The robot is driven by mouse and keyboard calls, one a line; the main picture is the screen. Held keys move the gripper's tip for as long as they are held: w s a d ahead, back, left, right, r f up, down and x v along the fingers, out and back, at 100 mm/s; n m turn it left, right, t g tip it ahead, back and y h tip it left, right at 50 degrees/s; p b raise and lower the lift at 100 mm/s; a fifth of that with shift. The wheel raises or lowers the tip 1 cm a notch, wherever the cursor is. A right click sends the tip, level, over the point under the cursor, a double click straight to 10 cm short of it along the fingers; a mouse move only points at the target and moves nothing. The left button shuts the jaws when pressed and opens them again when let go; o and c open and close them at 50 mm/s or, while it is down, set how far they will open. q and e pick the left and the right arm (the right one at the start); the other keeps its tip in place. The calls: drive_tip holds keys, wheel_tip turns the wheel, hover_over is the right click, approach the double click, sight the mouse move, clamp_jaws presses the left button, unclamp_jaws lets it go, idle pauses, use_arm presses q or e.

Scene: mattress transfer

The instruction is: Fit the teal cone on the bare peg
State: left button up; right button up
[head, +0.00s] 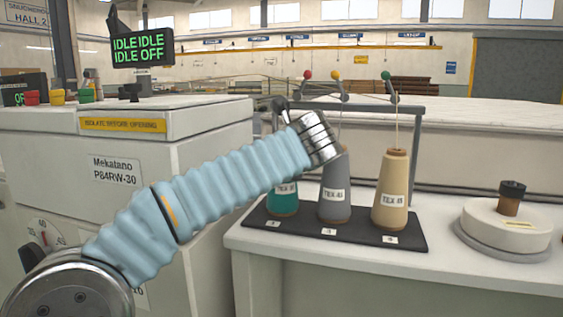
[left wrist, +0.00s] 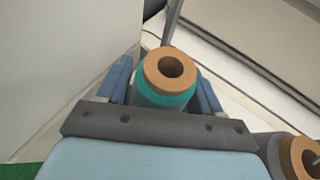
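The teal cone (head: 284,202) is upright at the left place of the black base (head: 262,228), with its upper part hidden behind my left arm in the head view. In the left wrist view the teal cone (left wrist: 168,99) shows its tan top ring and dark hole. My left gripper (left wrist: 165,88) has one blue finger on each side of it; I cannot tell whether they press on it. In the head view my left wrist covers the gripper. No bare peg can be made out. My right gripper is not in view.
A grey cone (head: 333,203) and a tan cone (head: 390,192) stand to the right on the same base. A thread rail (head: 385,107) rises behind them. A round white device (head: 505,226) is at the right. A white machine (head: 140,170) is at the left.

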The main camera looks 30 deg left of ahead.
use_arm(q)
drive_tip(key=shift+o, duration=1.1)
drive_tip(key=p+v, duration=0.1)
drive_tip(key=v, duration=1.3)
